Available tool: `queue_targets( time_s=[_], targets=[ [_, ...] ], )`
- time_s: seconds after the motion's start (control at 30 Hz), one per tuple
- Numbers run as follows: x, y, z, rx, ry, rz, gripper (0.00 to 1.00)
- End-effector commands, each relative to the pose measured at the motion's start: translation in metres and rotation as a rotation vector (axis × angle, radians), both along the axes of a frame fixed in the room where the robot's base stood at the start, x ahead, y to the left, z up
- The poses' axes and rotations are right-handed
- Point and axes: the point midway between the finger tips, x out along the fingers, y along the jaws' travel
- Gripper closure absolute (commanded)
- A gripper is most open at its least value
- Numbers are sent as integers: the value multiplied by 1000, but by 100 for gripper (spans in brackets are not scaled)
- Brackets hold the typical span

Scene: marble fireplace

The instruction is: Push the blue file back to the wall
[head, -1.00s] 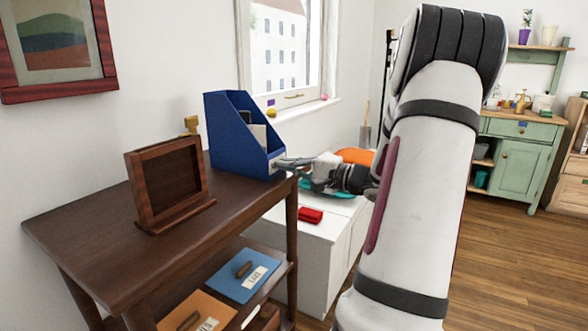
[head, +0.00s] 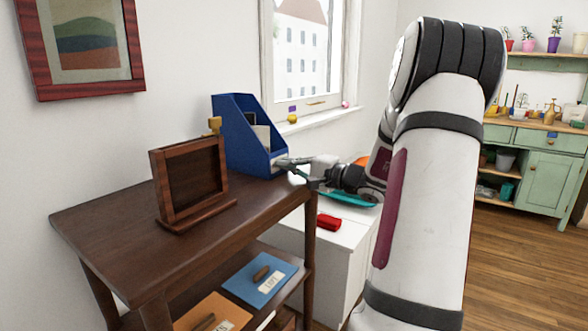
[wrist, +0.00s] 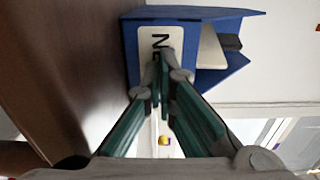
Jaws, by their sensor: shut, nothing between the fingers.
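The blue file (head: 240,145) is an upright, open-topped magazine holder with papers inside. It stands at the far right end of the dark wooden table (head: 130,245), near the wall. In the wrist view the file (wrist: 180,15) shows its front face with a white label, partly hidden by my fingers. My gripper (head: 281,163) is shut and empty, its fingertips at the label on the file's front. In the wrist view the closed fingertips (wrist: 163,62) appear to touch the label. Any gap between the file's back and the wall is hidden.
A wooden frame stand (head: 190,180) and a small gold object (head: 214,126) stand left of the file. Blue (head: 260,278) and orange (head: 210,312) folders lie on the lower shelf. A white cabinet (head: 345,245) with a red item (head: 329,222) stands right of the table.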

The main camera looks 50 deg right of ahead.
Motion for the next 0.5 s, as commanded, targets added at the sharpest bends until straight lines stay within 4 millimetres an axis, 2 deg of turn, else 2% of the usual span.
queue_targets(
  time_s=[0.23,0.5],
  targets=[
    [15,2,0,-1,0,0,100],
    [18,2,-1,1,1,1,100]
  ],
)
